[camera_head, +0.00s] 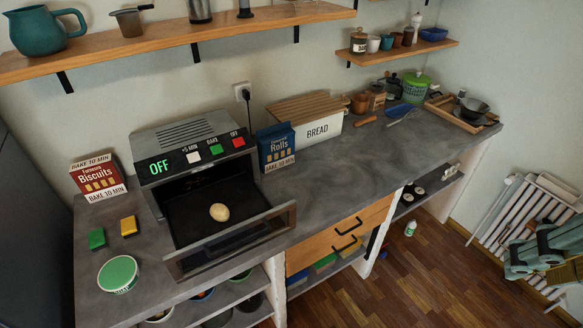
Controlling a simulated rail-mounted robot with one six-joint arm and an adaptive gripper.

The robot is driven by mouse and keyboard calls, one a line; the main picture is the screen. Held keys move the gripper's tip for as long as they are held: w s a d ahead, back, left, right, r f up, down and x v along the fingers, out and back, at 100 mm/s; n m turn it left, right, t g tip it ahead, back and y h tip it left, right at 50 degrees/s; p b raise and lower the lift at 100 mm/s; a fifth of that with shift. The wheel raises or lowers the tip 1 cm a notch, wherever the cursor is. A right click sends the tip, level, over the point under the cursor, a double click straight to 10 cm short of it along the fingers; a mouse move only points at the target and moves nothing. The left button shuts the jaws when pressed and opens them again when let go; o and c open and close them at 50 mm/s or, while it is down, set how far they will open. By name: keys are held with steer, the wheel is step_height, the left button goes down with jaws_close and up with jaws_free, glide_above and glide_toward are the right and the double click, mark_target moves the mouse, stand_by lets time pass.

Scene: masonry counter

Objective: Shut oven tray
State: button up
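The small countertop oven (195,150) stands on the left of the counter, its display reading OFF. Its dark oven tray (185,222) is pulled out toward the front, with a grey front panel (275,222) and a dark handle along it. One pale round bread roll (219,212) lies on the tray. Grey-teal links of my arm (545,250) show at the right edge, well away from the oven. No gripper fingers can be made out, so my gripper is not in view.
A Rolls box (277,148) stands close to the oven's right side, beside a bread bin (318,122). A Biscuits box (98,178), green and yellow blocks and a green-lidded tub (118,273) are on the left. The counter's middle is clear. Shelves hang above.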

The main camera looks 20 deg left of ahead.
steer(key=w+d+n, duration=0.1)
steer(key=w, duration=0.1)
steer(key=w+f, duration=0.1)
steer(key=w, duration=0.2)
steer(key=w+d+n+h, duration=0.1)
steer(key=w, duration=0.2)
steer(key=shift+w+d+f+n+t, duration=0.15)
steer(key=shift+d+f+n+t, duration=0.15)
steer(key=shift+d+t, duration=0.1)
jaws_close()
steer(key=w+a+f+n+t, duration=0.1)
steer(key=w+a+f+n, duration=0.2)
steer(key=w, duration=0.5)
steer(key=w+a+f+n+t, duration=0.15)
steer(key=w+n, duration=0.25)
steer(key=w, duration=0.4)
steer(key=w+a+f+n+y, duration=0.3)
steer(key=w+a+f+n, duration=0.35)
steer(key=a+f, duration=0.45)
steer(key=s+a+f+n+g+y, duration=0.2)
steer(key=s+a+f+n, duration=0.3)
steer(key=a, duration=0.5)
steer(key=s+a+f+n+g+y, duration=0.3)
steer(key=s+a+f+n+g, duration=0.1)
steer(key=a, duration=0.6)
steer(key=shift+s+a+f+n+g+y, duration=0.15)
steer(key=shift+s+f+n+g+y, duration=0.25)
steer(key=shift+s+f, duration=1.2)
steer(key=shift+w+f, duration=0.2)
steer(key=shift+f, duration=0.05)
